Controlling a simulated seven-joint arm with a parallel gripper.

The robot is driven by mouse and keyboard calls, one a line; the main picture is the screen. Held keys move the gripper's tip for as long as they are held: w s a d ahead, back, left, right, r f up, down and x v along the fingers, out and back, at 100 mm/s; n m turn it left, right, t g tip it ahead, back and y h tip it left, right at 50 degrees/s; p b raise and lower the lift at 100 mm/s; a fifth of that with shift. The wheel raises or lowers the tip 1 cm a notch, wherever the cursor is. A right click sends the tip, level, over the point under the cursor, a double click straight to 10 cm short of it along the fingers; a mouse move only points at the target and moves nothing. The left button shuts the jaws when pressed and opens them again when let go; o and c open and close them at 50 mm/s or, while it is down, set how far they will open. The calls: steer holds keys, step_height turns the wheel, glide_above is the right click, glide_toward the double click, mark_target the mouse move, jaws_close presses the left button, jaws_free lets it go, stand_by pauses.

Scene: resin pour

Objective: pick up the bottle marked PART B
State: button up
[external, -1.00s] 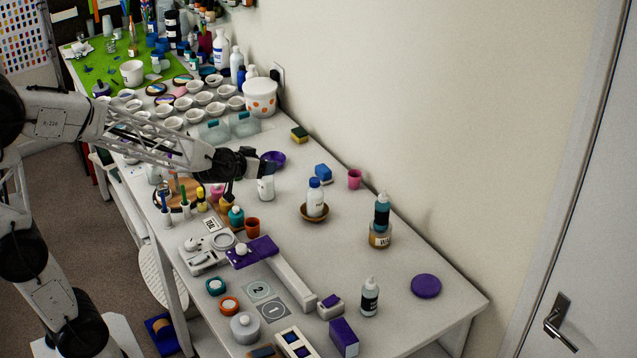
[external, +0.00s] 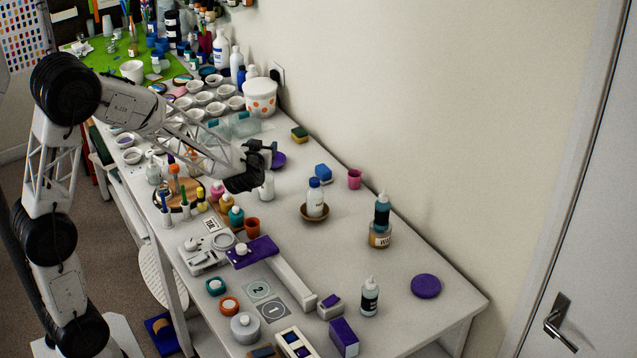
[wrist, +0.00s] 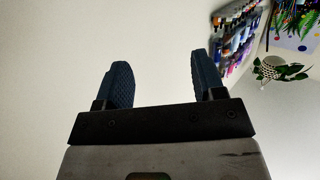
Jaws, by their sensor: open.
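I cannot read PART B on any bottle at this size. A white bottle with a blue cap (external: 316,198) stands upright in a brown bowl. Another white bottle (external: 267,187) stands just below my gripper, its top partly hidden by the hand. A clear bottle with a dark label (external: 369,298) stands near the front right. A teal bottle with a dark label (external: 382,212) stands at or on an amber jar. My gripper (external: 268,152) is open and empty above the table. In the wrist view its two fingers (wrist: 163,78) are spread, with mostly bare wall beyond.
A purple-topped stand (external: 256,251), a scale (external: 200,257) and small coloured jars crowd the table's left front. The table between the bowl and the purple disc (external: 426,286) is largely clear.

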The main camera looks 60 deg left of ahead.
mark_target(266, 180)
steer(key=shift+f, duration=1.15)
steer(key=shift+f, duration=0.1)
steer(key=shift+f, duration=0.85)
step_height(266, 180, down, 3)
steer(key=shift+f, duration=0.1)
steer(key=shift+w+a, duration=0.4)
steer(key=shift+x, duration=0.9)
jaws_close()
